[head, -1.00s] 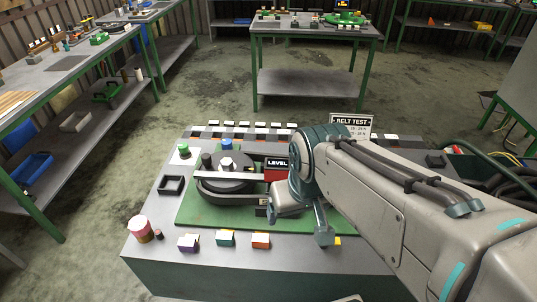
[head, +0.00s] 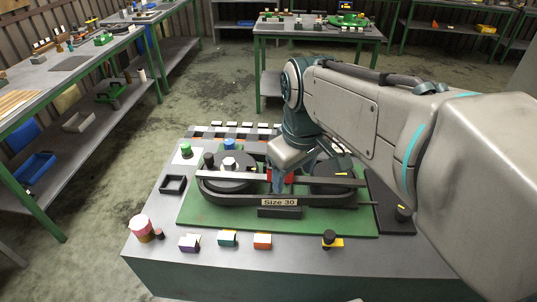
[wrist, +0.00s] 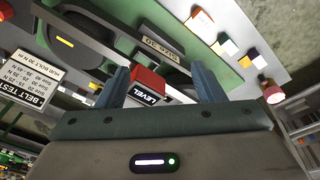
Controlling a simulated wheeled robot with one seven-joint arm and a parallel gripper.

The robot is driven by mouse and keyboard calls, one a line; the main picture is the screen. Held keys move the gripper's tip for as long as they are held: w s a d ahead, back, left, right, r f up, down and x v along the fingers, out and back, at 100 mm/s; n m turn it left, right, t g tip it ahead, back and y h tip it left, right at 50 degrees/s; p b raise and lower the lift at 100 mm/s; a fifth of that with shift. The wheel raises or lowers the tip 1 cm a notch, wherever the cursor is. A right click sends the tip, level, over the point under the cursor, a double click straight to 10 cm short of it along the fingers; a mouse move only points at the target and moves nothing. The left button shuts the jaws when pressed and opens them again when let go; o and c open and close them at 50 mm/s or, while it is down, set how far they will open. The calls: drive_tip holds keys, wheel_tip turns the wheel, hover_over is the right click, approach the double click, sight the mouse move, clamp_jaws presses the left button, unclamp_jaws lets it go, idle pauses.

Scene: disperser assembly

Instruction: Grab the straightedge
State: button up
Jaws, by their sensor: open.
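The straightedge (head: 236,175) is a long light-grey bar lying across the tops of two dark pulleys in the head view. A red block marked LEVEL sits on it near the middle; in the wrist view this red block (wrist: 148,84) shows clearly. My gripper (head: 284,182) is over the bar's middle, fingers pointing down, and hides part of the red block. In the wrist view my gripper's two blue-grey fingers (wrist: 160,73) are open, with the red block between them. I cannot tell whether either finger touches it.
A dark belt runs around the pulleys on a green base (head: 230,222), with a Size 30 label (head: 280,202) in front. Coloured blocks and a pink-topped jar (head: 140,226) stand along the front edge. A black square tray (head: 173,184) is at left. A BELT TEST sign (wrist: 27,78) shows in the wrist view.

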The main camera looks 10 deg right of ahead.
drive_tip(key=w+r+n+g+b, duration=0.1)
drive_tip(key=w+r+n+g, duration=0.1)
drive_tip(key=w+r+n, duration=0.6)
drive_tip(key=shift+n, duration=0.7)
drive_tip(key=f, duration=0.3)
drive_tip(key=w+f, duration=0.1)
drive_tip(key=f, duration=0.5)
drive_tip(key=shift+w+d+b, duration=0.15)
drive_tip(key=shift+b, duration=0.25)
drive_tip(key=shift+s+a+f, duration=0.1)
drive_tip(key=shift+f, duration=1.3)
drive_tip(key=shift+s+a+f, duration=0.1)
drive_tip(key=shift+f, duration=1.3)
clamp_jaws()
